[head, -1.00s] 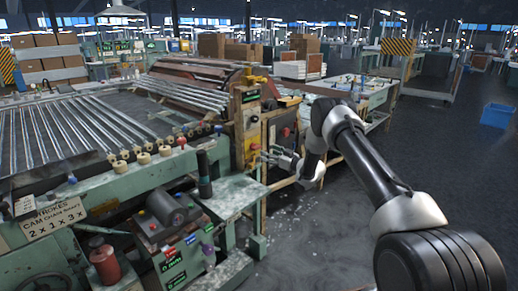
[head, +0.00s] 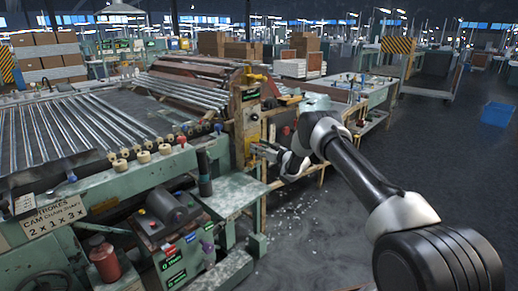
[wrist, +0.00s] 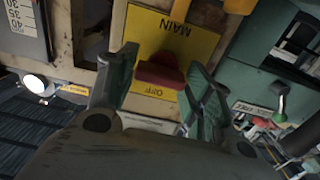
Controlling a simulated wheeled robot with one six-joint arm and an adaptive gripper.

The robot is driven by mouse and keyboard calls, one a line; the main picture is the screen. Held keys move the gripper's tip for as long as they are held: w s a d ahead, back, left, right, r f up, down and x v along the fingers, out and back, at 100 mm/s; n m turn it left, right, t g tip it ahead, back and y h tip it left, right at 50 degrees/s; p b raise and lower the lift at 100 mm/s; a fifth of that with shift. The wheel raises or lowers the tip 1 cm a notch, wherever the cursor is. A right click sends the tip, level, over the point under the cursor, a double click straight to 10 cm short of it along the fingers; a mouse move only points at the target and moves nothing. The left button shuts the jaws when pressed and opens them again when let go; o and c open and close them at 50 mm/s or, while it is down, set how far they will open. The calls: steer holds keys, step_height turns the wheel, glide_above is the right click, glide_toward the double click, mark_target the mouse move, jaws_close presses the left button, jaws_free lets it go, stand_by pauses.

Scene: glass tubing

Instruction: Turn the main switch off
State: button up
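The main switch is on a yellow plate (wrist: 200,38) lettered MAIN and OFF, upside down in the wrist view. Its red handle (wrist: 158,75) sticks out from the plate, between the two words and close to OFF. My gripper (wrist: 162,62) is open, with one finger on each side of the red handle. In the head view my gripper (head: 262,151) is at the yellow post (head: 240,115) of the machine and hides most of the switch.
The green machine with rows of glass tubes (head: 70,125) fills the left. A green side table (head: 228,192) stands below my gripper. A workbench (head: 375,105) is behind my arm.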

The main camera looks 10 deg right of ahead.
steer(key=c, duration=0.4)
steer(key=shift+o, duration=0.2)
steer(key=shift+n, duration=0.3)
steer(key=shift+s+a+n, duration=0.1)
steer(key=shift+n, duration=4.2)
steer(key=shift+s+a+n, duration=0.1)
steer(key=shift+n, duration=4.2)
steer(key=o, duration=1)
